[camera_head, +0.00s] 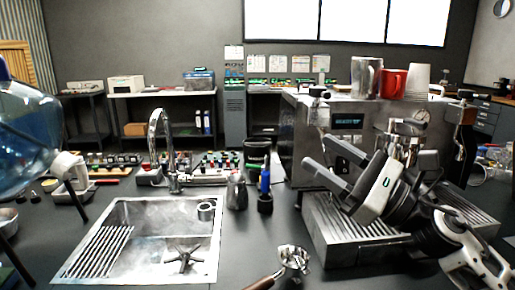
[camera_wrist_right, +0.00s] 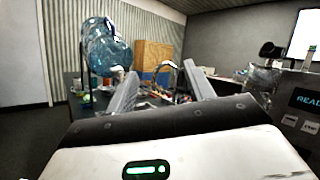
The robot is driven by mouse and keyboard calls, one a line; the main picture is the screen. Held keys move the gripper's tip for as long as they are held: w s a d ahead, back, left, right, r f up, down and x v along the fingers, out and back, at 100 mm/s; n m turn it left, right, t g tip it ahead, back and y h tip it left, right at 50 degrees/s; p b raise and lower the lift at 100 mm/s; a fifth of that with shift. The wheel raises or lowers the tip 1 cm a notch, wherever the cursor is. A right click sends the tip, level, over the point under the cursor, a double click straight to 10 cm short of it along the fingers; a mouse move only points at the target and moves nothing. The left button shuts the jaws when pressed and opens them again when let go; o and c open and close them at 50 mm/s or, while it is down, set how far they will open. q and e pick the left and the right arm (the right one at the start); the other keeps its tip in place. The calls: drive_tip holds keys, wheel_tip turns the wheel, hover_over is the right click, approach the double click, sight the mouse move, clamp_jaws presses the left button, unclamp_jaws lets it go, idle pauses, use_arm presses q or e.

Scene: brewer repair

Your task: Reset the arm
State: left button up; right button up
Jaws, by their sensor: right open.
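My right arm reaches in from the right in the head view, above the drip tray in front of the steel brewer (camera_head: 335,120). My right gripper (camera_head: 316,151) points up and to the left, its two fingers spread apart with nothing between them. In the right wrist view the gripper (camera_wrist_right: 160,70) is also open and empty, with the brewer's lit display (camera_wrist_right: 306,101) at the right edge. The gripper body hides part of the brewer's front. My left gripper is not in view.
A sink (camera_head: 150,268) with a tall faucet (camera_head: 155,130) is at left. A blue water bottle (camera_head: 25,125) stands at far left. A portafilter (camera_head: 292,258) lies at the front. A steel jug (camera_head: 236,192) stands mid-counter. Cups, including a red mug (camera_head: 392,84), top the brewer.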

drive_tip(key=s+d+f+n+t+h, duration=0.1)
drive_tip(key=s+d+f+n+h, duration=0.3)
drive_tip(key=f+n+h, duration=1)
drive_tip(key=s+d+f+n+t+h, duration=0.15)
drive_tip(key=d+f+n+h, duration=0.6)
drive_tip(key=n, duration=1.25)
drive_tip(key=s+a+f+m+g+y, duration=0.2)
drive_tip(key=s+f+m+g, duration=0.5)
drive_tip(key=s, duration=0.4)
drive_tip(key=s+a+f+m+g+y, duration=0.1)
drive_tip(key=s+f+m+g, duration=0.35)
drive_tip(key=s+f, duration=0.5)
drive_tip(key=w+a+f+t+y, duration=0.2)
drive_tip(key=w+a+f+t, duration=0.2)
drive_tip(key=f, duration=0.4)
drive_tip(key=shift+w+a+f+n+t, duration=0.35)
drive_tip(key=shift+w+n+t, duration=0.15)
drive_tip(key=shift+t, duration=0.7)
